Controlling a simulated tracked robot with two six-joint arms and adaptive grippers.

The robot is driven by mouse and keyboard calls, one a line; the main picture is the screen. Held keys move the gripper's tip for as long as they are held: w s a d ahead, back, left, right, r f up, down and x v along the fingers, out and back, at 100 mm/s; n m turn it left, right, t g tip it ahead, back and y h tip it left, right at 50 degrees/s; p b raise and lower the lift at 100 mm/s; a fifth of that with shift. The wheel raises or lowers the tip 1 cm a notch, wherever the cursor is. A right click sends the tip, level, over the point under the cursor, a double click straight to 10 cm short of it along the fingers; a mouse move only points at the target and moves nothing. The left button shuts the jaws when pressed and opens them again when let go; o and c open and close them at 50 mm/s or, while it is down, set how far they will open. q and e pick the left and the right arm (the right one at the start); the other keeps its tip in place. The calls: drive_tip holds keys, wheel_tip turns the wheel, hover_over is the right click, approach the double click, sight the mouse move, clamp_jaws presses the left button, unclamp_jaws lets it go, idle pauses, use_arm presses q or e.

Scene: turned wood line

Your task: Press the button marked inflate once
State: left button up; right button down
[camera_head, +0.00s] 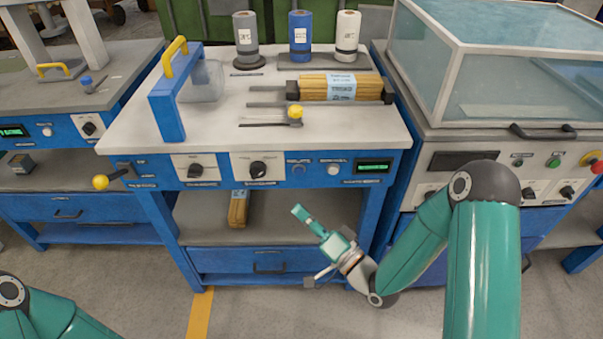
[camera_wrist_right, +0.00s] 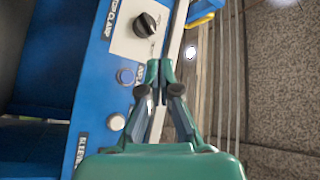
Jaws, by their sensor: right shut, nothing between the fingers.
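The blue control panel on the front of the middle bench carries a dark blue button (camera_head: 298,169) and a pale button (camera_head: 333,169). In the right wrist view, the blue-grey button (camera_wrist_right: 125,76) and the pale button (camera_wrist_right: 116,122) show left of the fingers. Their labels are too small or blurred for me to tell which reads inflate. My right gripper (camera_head: 297,210) is shut and empty, below the panel in the head picture; its fingers (camera_wrist_right: 159,66) meet in the wrist view. No contact with either button is visible. My left gripper is out of view.
Two black knobs (camera_head: 258,169) (camera_head: 195,171) and a green display (camera_head: 374,167) share the panel. A yellow-knobbed lever (camera_head: 101,182) sticks out at its left. The benchtop (camera_head: 225,125) holds a wood bundle (camera_head: 328,87) and several rolls. A glazed cabinet (camera_head: 480,70) stands to the right.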

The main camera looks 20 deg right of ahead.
sight(299, 171)
drive_tip(key=shift+w+d, duration=0.4)
drive_tip(key=shift+w, duration=1)
drive_tip(key=shift+w+d, duration=0.35)
drive_tip(key=shift+w, duration=1.05)
drive_tip(key=shift+w+d, duration=0.4)
drive_tip(key=shift+w, duration=1)
drive_tip(key=shift+w, duration=0.1)
drive_tip(key=shift+w+d, duration=0.15)
drive_tip(key=shift+w, duration=0.2)
drive_tip(key=shift+w+d+b, duration=0.1)
drive_tip(key=shift+w+b, duration=0.2)
drive_tip(key=shift+w, duration=0.05)
drive_tip(key=shift+s, duration=0.1)
drive_tip(key=shift+s+a, duration=0.2)
drive_tip(key=shift+s, duration=0.45)
